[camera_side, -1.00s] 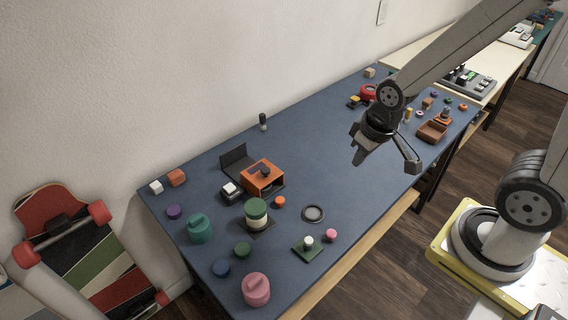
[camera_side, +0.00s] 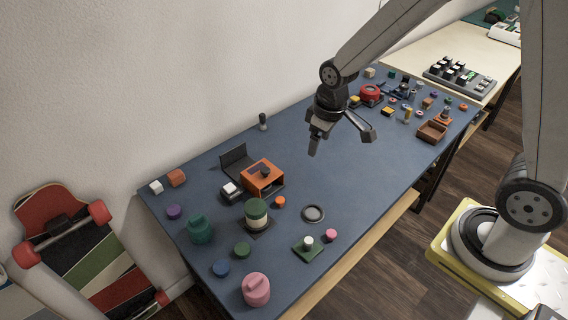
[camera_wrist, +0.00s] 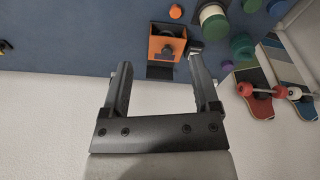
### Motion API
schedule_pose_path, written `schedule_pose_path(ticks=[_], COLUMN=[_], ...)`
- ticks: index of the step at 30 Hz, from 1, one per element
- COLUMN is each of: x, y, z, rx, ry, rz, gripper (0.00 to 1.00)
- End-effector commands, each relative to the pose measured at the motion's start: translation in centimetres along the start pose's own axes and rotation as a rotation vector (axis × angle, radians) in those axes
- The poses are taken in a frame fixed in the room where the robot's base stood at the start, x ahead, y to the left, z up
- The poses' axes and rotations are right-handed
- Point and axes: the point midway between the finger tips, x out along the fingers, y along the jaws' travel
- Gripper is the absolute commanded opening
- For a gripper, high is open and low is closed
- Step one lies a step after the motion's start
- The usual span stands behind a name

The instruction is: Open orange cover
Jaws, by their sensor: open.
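The orange cover (camera_side: 258,181) is a boxy orange piece with a dark knob on top. It sits on a dark base with an upright black plate (camera_side: 233,158) behind it, left of the middle of the blue table. The orange cover also shows in the wrist view (camera_wrist: 155,45) at the top, beyond my fingertips. My gripper (camera_side: 342,143) is open and empty, in the air above the table, to the right of the cover and apart from it. Both fingers of my gripper (camera_wrist: 160,63) show in the wrist view with nothing between them.
A small black-and-white block (camera_side: 231,190) stands close to the cover's left. A green-and-white cylinder (camera_side: 256,214) stands in front, with a small orange piece (camera_side: 280,202) near it. Several coloured pieces lie at the table's left end. The table between cover and gripper is mostly clear.

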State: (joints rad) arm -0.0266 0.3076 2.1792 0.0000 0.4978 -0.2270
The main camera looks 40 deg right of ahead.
Motion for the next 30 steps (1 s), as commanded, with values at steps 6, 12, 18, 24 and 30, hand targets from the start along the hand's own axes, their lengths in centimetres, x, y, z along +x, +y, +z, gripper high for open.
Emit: schedule_pose_path(ticks=[6,12,18,24,30], x=[2.6,5.3,8.4,10.9,11.9], y=[0.4,0.6,0.5,0.3,0.2], z=[-4.8,-8.6,-11.7,-13.7,-14.4], rx=[-0.140,-0.266,-0.391,-0.488,-0.530], ry=[-0.041,-0.075,-0.107,-0.131,-0.140], rz=[-0.014,-0.031,-0.050,-0.067,-0.075], gripper=[0.78,0.78,0.78,0.78,0.78])
